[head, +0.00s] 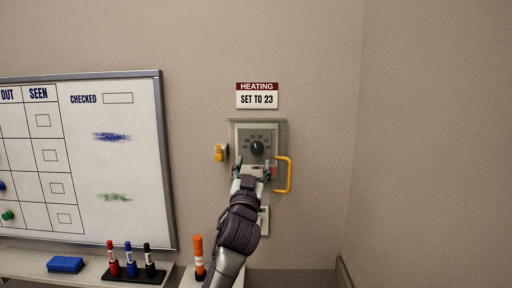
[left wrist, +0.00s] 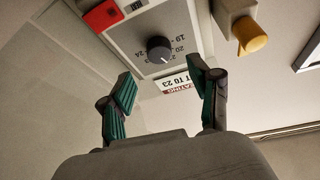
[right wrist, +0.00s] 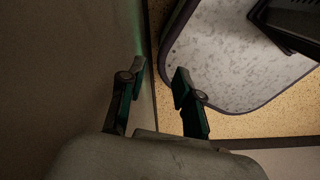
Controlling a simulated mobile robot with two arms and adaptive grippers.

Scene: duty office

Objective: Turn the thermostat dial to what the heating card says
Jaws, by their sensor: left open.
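The heating card (head: 257,96) on the wall reads "HEATING, SET TO 23". Below it is the thermostat (head: 243,133), a grey plate with a black round dial (head: 257,148) and small numbers around it. The numbers are too small to read surely in the head view. The dial (left wrist: 159,49) and part of the card (left wrist: 177,84) also show upside down in the left wrist view. My left gripper (head: 252,171) is open just below and in front of the dial, not touching it as far as I can see. My right gripper (right wrist: 157,80) is open and empty, away from the thermostat.
A yellow handle (head: 290,175) stands at the thermostat's right, and a yellow knob (head: 219,153) at its left. A whiteboard (head: 130,160) hangs further left.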

